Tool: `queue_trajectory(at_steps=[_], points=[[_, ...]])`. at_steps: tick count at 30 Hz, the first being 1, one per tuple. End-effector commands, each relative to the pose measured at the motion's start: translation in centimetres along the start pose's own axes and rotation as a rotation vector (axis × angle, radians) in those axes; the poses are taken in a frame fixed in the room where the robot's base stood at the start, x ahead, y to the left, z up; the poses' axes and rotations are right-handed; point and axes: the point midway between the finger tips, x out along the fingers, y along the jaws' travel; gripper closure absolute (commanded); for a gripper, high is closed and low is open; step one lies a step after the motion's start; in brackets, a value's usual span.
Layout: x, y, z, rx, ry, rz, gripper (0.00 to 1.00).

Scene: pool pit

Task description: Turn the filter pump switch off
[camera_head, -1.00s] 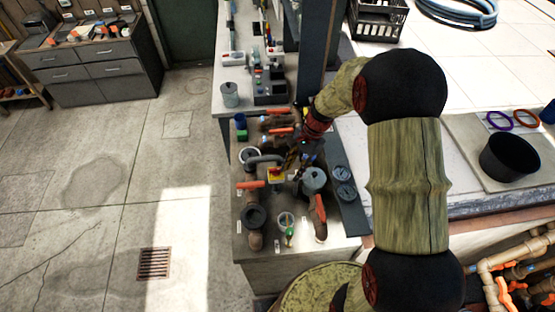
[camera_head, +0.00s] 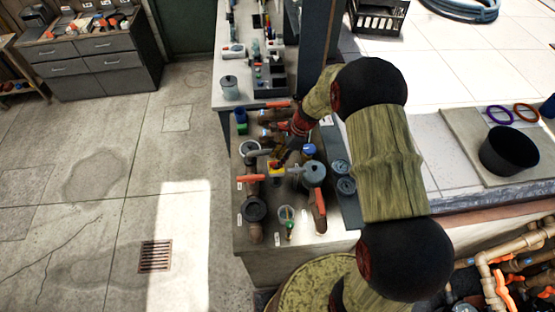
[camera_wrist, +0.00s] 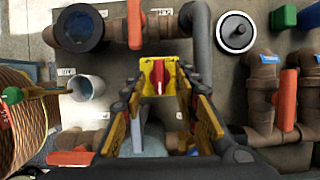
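The filter pump switch is a red knob on a yellow plate (camera_wrist: 158,77), near the centre of the wrist view. In the head view the switch (camera_head: 276,167) sits among pipes and valves on the bench. My gripper (camera_wrist: 157,92) is open, with one finger on each side of the knob in the wrist picture. Nothing shows between the fingers except the switch beyond them. I cannot tell whether the fingertips touch the plate. In the head view my gripper (camera_head: 282,156) is just above and right of the switch, small and partly lost among the fittings.
Orange-handled valves (camera_head: 320,203) and a grey round-topped housing (camera_head: 313,174) crowd around the switch. A blue cap (camera_head: 309,150) is close to my wrist.

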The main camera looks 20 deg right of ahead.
Motion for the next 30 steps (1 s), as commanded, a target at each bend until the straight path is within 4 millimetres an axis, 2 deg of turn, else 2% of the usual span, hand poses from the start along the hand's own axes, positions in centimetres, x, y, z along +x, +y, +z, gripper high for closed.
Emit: queue_trajectory(at_steps=[4,12,28,30], points=[[0.97,0.04,-0.01,0.001,0.000,0.001,0.70],[1.12,0.03,-0.03,0.001,0.000,0.000,0.70],[1.10,0.04,-0.02,0.000,0.000,0.000,0.99],[1.10,0.04,-0.02,0.000,0.000,0.000,1.00]])
